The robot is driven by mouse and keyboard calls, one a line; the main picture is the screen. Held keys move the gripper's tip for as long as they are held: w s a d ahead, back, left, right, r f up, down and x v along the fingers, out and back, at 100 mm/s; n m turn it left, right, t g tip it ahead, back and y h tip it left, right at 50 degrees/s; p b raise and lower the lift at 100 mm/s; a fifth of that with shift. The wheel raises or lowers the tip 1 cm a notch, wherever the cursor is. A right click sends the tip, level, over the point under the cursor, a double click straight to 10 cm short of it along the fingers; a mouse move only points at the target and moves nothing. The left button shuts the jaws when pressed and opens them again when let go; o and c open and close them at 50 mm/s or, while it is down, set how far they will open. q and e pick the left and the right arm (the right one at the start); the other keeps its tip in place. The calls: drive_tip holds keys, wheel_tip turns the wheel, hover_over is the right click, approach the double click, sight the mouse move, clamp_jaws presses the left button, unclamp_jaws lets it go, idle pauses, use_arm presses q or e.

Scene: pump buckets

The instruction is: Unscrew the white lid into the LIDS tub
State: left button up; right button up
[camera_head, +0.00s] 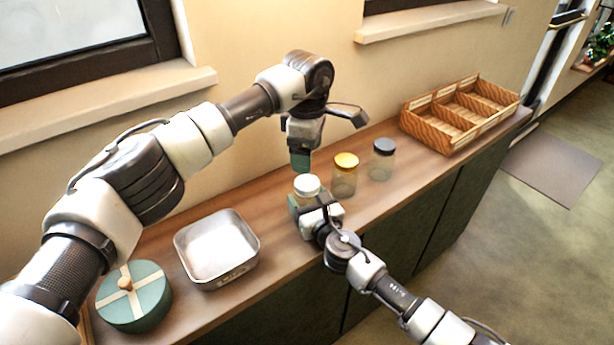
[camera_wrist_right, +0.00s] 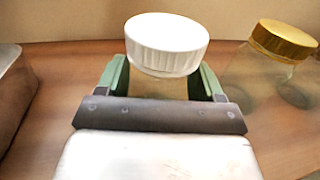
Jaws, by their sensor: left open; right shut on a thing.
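The white lid (camera_head: 307,184) sits on top of a clear jar on the wooden counter; the lid also shows large in the right wrist view (camera_wrist_right: 167,44). My right gripper (camera_head: 308,207) is shut on the body of this jar (camera_wrist_right: 158,86), below the lid, with green fingers on both sides. My left gripper (camera_head: 301,160) is open and empty, pointing down just above the white lid. A square metal tub (camera_head: 250,265) stands on the counter to the left of the jar; I cannot read its front label.
A yellow-lidded jar (camera_head: 345,172) and a dark-lidded jar (camera_head: 382,158) stand right of the white-lidded one. A round green box (camera_head: 136,309) is left of the tub. The wall runs close behind.

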sight(307, 183)
use_arm(q)
drive_tip(key=m, duration=0.3)
drive_tip(key=shift+m, duration=0.3)
drive_tip(key=m, duration=1.2)
drive_tip(key=shift+m, duration=0.4)
drive_tip(key=shift+f, duration=4)
